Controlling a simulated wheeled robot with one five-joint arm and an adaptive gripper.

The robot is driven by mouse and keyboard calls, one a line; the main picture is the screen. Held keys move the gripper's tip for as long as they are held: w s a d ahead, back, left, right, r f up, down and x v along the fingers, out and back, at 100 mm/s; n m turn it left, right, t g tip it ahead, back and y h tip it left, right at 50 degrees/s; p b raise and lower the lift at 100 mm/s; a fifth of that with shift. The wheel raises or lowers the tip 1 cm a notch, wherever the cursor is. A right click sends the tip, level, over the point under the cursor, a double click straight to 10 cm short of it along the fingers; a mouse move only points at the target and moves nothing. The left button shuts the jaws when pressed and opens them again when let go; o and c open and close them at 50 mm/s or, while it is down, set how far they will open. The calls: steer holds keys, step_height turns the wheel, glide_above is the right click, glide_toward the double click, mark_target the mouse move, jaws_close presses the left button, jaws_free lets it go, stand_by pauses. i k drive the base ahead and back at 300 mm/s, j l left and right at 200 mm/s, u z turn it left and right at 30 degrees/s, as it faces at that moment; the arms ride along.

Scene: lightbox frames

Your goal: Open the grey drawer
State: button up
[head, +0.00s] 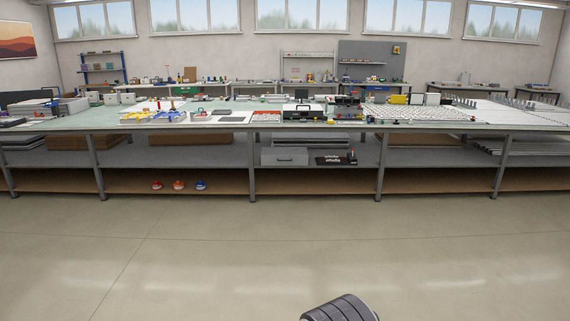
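A light grey drawer unit (284,157) stands on the middle shelf under the long workbench, a little left of the bench's centre. A small dark handle shows on its front face. The front looks flush, so the drawer appears shut. It is far off across the floor. My gripper's fingers are not in view. Only a dark, ribbed, rounded part of my arm shows at the bottom edge, right of centre, well short of the bench.
The long workbench (225,129) spans the view, its top crowded with items. A black item (332,160) sits right of the drawer. Grey legs (251,180) stand along the front. Red, orange and blue items (179,185) lie on the bottom shelf. The floor (200,250) before it is clear.

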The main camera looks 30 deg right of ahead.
mark_target(266, 159)
steer(key=i+l, duration=0.1)
steer(key=l, duration=0.2)
steer(key=i+l, duration=0.1)
steer(key=l, duration=0.2)
steer(key=i+l+z, duration=0.25)
steer(key=i+l, duration=0.2)
steer(key=i+l+z, duration=0.25)
steer(key=i+l, duration=0.15)
steer(key=i+l+z, duration=0.3)
steer(key=i, duration=0.3)
steer(key=i+u, duration=0.2)
steer(key=i, duration=0.4)
steer(key=i+l+u, duration=0.15)
steer(key=i, duration=0.4)
steer(key=i+l+u, duration=0.2)
steer(key=i, duration=0.4)
steer(key=i+j+u, duration=0.2)
steer(key=i, duration=0.35)
steer(key=i+l+u, duration=0.15)
steer(key=i, duration=0.35)
steer(key=i+u, duration=0.2)
steer(key=i, duration=0.35)
steer(key=i+l+u, duration=0.2)
steer(key=i, duration=0.35)
steer(key=i+l+u, duration=0.2)
steer(key=i, duration=0.3)
steer(key=i+l+u, duration=0.15)
steer(key=i, duration=0.35)
steer(key=l, duration=0.05)
